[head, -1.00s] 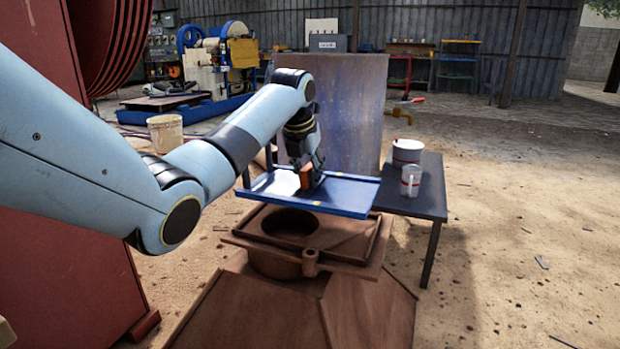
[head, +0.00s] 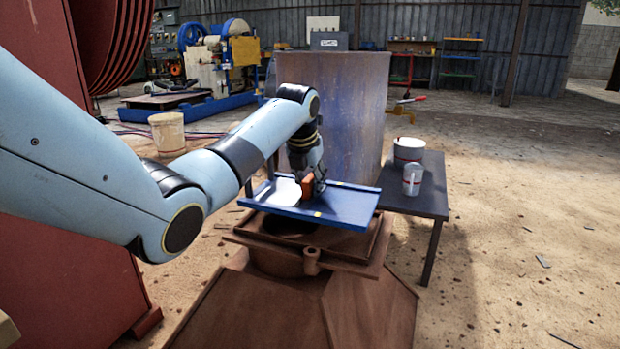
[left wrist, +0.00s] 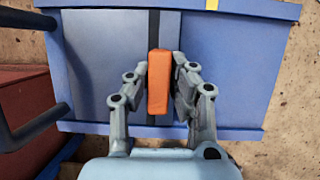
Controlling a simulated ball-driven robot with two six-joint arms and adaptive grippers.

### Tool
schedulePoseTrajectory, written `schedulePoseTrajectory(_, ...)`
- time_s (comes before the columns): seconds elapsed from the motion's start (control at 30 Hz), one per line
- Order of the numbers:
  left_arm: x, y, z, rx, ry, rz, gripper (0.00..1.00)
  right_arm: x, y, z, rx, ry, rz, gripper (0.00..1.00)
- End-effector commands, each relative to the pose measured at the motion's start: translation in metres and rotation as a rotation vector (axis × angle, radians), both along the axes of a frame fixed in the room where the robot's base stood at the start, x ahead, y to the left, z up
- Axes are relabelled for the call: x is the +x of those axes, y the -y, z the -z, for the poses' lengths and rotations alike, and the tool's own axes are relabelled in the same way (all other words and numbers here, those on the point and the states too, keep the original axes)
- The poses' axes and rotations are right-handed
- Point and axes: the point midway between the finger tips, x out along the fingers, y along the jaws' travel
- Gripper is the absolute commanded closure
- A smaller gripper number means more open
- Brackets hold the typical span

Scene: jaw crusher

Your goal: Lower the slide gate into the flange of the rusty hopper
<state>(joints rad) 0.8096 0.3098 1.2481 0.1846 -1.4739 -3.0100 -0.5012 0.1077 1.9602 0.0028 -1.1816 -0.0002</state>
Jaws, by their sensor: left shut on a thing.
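The slide gate is a blue plate (head: 335,207) with an orange grip block (head: 308,186) on top. My left gripper (head: 311,178) is shut on the orange block and holds the gate above the hopper. In the left wrist view the gripper's fingers (left wrist: 160,85) close on both sides of the orange block (left wrist: 158,82), with the blue plate (left wrist: 230,70) beneath. The rusty hopper's square flange (head: 345,243) lies below the gate, and its round opening (head: 290,226) is partly covered by the plate. Whether the plate touches the flange cannot be told. My right gripper is not in view.
A dark side table (head: 420,203) with a white pot (head: 409,151) and a white mug (head: 412,180) stands just right of the gate. A large upright metal sheet (head: 350,110) is behind it. A red machine (head: 75,260) stands at the left. Sandy floor at the right is mostly clear.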

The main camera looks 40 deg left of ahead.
Motion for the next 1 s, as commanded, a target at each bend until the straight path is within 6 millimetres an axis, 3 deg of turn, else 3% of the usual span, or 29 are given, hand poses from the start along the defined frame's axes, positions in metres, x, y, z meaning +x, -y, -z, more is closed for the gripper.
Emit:
schedulePoseTrajectory(0.7, 0.002, 0.000, 0.049, 0.002, 0.007, 0.000, 1.00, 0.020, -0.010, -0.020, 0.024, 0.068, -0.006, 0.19)
schedulePoseTrajectory(1.0, 0.002, 0.000, 0.062, 0.002, 0.008, 0.000, 1.00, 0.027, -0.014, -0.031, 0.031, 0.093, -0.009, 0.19)
